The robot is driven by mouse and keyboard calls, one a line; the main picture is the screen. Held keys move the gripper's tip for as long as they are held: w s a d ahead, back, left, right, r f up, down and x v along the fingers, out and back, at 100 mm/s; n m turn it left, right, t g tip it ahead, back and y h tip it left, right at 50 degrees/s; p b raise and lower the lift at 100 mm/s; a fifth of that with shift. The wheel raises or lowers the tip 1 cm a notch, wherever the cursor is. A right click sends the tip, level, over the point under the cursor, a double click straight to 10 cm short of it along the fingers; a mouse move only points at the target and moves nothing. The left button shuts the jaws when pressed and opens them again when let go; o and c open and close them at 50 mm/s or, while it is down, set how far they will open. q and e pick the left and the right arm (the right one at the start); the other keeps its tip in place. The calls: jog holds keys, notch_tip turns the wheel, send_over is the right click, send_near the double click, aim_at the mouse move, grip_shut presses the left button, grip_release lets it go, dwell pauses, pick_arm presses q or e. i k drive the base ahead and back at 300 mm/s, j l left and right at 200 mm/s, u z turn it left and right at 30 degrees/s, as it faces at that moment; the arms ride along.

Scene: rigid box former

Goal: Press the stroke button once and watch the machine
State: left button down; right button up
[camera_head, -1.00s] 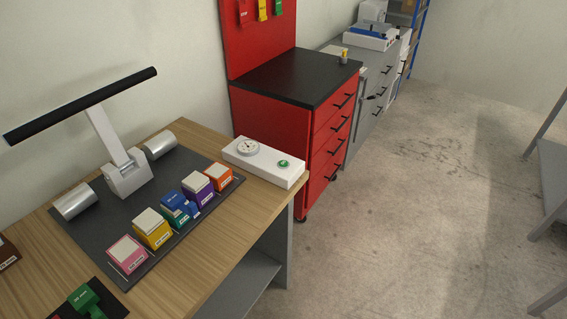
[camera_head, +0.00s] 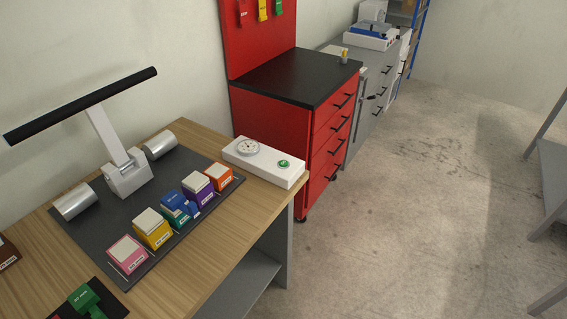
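A white control box (camera_head: 262,167) lies at the right end of the wooden table. It carries a round dial (camera_head: 247,147) on its left part and a green button (camera_head: 284,164) on its right part. To its left is a dark base plate (camera_head: 100,206) with a white stand (camera_head: 125,172) that bears a long black bar (camera_head: 85,104). A silver cylinder (camera_head: 76,202) lies left of the stand and another silver cylinder (camera_head: 160,145) lies right of it. Neither of my grippers is in view.
A row of coloured boxes, pink (camera_head: 127,255), yellow (camera_head: 153,230), blue-green (camera_head: 178,207), purple (camera_head: 197,190) and orange (camera_head: 218,177), stands along the plate's front edge. A green block (camera_head: 84,297) is at the lower left. A red drawer cabinet (camera_head: 290,118) stands behind the table.

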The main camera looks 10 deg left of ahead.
aim_at(282, 163)
jog(key=i+l+u, duration=0.45)
jog(key=i+l, duration=0.15)
jog(key=i+l+u, duration=0.45)
jog(key=l, duration=0.3)
jog(key=i+l+u, duration=0.2)
jog(key=l, duration=0.25)
